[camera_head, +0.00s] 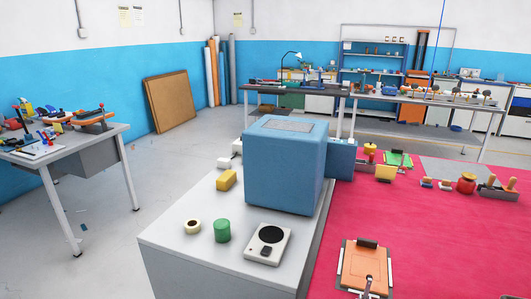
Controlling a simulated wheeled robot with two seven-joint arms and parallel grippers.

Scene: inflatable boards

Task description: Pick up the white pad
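A small white block (223,162), which may be the white pad, lies on the grey table top (180,235) near its far left edge, behind a yellow block (226,180). Another white piece (237,147) lies just behind it, partly hidden by a large blue box (285,165). A white device with a black disc (268,242) sits at the near edge of the same table. I cannot tell for certain which white thing is the pad. Neither of my grippers can be made out in this view.
A green cylinder (222,230) and a tape roll (192,226) stand on the grey table. The blue box blocks the table's middle. To the right, a red surface (430,230) holds an orange board (365,268) and several tools. The floor at left is mostly clear.

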